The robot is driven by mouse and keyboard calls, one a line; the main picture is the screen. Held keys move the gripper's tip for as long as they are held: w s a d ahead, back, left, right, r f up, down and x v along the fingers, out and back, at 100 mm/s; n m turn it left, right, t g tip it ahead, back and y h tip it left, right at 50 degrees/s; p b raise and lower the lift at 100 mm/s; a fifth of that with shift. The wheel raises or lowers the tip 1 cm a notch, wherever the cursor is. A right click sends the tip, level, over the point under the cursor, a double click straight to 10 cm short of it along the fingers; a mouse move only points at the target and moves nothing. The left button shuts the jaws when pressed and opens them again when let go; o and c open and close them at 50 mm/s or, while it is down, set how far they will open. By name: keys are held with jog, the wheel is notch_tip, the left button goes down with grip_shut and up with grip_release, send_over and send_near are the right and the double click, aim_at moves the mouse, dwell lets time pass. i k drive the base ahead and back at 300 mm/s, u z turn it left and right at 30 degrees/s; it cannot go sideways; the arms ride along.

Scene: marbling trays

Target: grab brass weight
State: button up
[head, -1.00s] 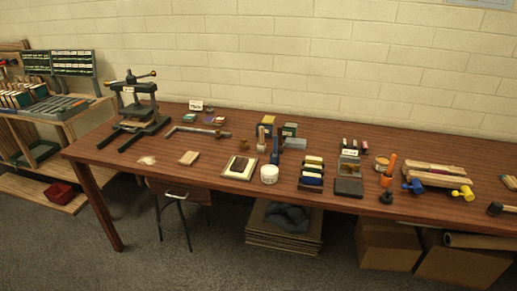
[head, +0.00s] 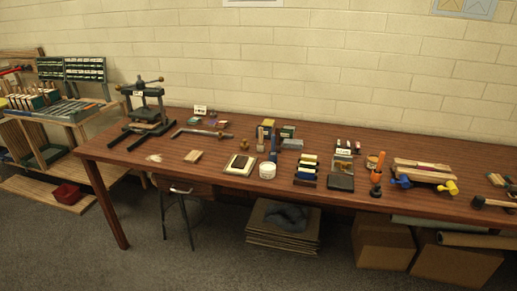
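A small brass-coloured object (head: 244,145), which looks like the brass weight, stands on the long wooden table (head: 330,218) near its middle. It is too small to make out in detail. It sits to the left of upright tools and small boxes, and behind a framed pale block (head: 240,164). My gripper is not in view.
A dark press (head: 144,110) stands at the table's left end. A stool (head: 181,200) stands under the table. Floor in front is clear.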

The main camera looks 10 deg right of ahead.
aim_at(244, 146)
jog(key=z, duration=0.1)
jog(key=k, duration=0.15)
jog(key=u, duration=0.25)
jog(key=i, duration=0.95)
jog(key=z, duration=0.95)
jog(key=k, duration=0.15)
jog(key=u, duration=2.65)
